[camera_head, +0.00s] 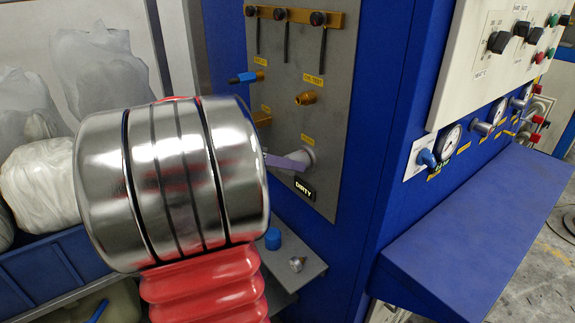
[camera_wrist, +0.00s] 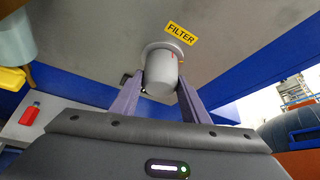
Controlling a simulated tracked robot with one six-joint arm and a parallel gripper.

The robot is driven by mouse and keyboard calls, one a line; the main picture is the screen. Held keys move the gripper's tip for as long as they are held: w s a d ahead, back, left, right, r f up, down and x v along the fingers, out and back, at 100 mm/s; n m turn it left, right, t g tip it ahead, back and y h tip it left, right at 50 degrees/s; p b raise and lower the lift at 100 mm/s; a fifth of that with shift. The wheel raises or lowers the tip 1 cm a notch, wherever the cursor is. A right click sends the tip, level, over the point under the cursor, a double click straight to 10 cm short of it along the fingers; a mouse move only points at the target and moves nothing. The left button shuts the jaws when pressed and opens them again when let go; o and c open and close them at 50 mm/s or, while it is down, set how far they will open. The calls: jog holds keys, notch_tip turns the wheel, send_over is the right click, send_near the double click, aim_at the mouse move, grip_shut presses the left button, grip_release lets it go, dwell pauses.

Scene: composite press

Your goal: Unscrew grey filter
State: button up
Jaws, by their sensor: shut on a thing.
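The grey filter (camera_wrist: 163,72) is a light grey cup-shaped part with a small red mark, seated against the grey panel below a yellow FILTER label (camera_wrist: 181,33) in the wrist view. My gripper (camera_wrist: 160,82) has its two purple fingers on either side of it, closed on it. In the head view, the filter (camera_head: 309,156) shows only in part on the panel, above a dark display reading DIRTY (camera_head: 305,190). One purple finger (camera_head: 288,161) reaches it from the left. My own arm hides the rest of the gripper.
The grey panel (camera_head: 335,100) also carries a blue-handled valve (camera_head: 243,77), a brass fitting (camera_head: 306,98) and black-knobbed levers above. Below, a shelf holds a blue cap (camera_head: 273,238) and a small metal part (camera_head: 297,264). A blue ledge (camera_head: 480,235) juts out at the right.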

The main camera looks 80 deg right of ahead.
jog(key=shift+d, duration=0.1)
dwell(0.3)
jog(key=shift+w+a, duration=0.2)
jog(key=shift+w+a, duration=1.5)
jog(key=shift+a, duration=0.25)
